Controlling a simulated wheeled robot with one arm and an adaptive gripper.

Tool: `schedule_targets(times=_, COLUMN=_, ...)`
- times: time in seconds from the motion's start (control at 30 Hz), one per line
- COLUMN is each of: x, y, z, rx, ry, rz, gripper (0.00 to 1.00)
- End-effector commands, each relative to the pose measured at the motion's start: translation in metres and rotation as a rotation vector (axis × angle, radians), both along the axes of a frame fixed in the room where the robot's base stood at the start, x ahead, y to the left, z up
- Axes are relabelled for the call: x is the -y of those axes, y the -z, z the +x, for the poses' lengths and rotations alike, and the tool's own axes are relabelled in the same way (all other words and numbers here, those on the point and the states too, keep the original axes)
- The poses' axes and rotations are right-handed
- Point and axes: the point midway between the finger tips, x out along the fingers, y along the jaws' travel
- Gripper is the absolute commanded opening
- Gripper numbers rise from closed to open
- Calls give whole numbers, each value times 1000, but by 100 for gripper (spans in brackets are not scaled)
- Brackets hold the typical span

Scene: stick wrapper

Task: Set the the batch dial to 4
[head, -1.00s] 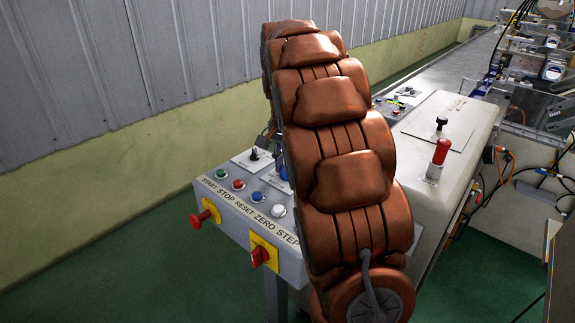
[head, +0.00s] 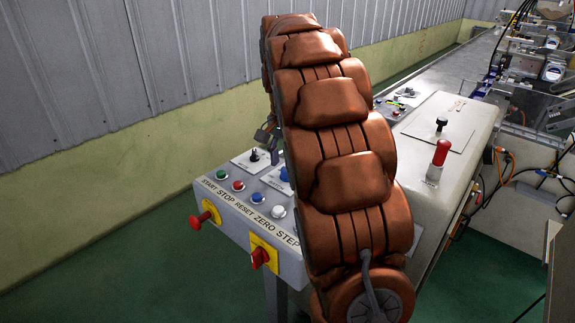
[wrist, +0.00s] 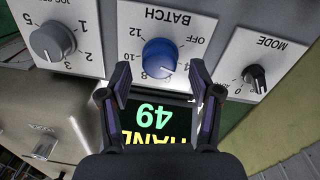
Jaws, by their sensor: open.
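The batch dial (wrist: 160,58) is a round blue knob on a white plate marked BATCH, seen upside down in the wrist view. Numbers and OFF are printed around it. A pale mark shows on its lower right rim, but I cannot tell which number it points to. My gripper (wrist: 160,68) is open, with one dark finger on each side of the dial and visible gaps between. In the head view the dial (head: 285,174) is partly hidden by my brown arm, and only a bit of my gripper (head: 264,133) shows beside the arm.
A grey numbered dial (wrist: 53,42) and a black MODE knob (wrist: 257,77) flank the batch plate. A lit display (wrist: 152,122) sits between my fingers. Push buttons (head: 239,185), a red mushroom button (head: 204,217) and a red-yellow switch (head: 261,256) are on the panel.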

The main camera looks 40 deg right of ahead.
Motion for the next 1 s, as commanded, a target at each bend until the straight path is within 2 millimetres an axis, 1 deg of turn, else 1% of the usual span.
schedule_targets(times=0.03, x=0, y=-7, z=1, rx=4, ry=0, rz=-1, gripper=64)
schedule_targets(times=0.2, x=0, y=-30, z=3, rx=5, ry=-1, rz=-2, gripper=64)
schedule_targets(times=0.4, x=-1, y=-49, z=3, rx=5, ry=-1, rz=-3, gripper=64)
schedule_targets(times=0.63, x=-1, y=-58, z=2, rx=-1, ry=0, rz=0, gripper=64)
schedule_targets(times=1.0, x=-1, y=-59, z=2, rx=-1, ry=0, rz=0, gripper=64)
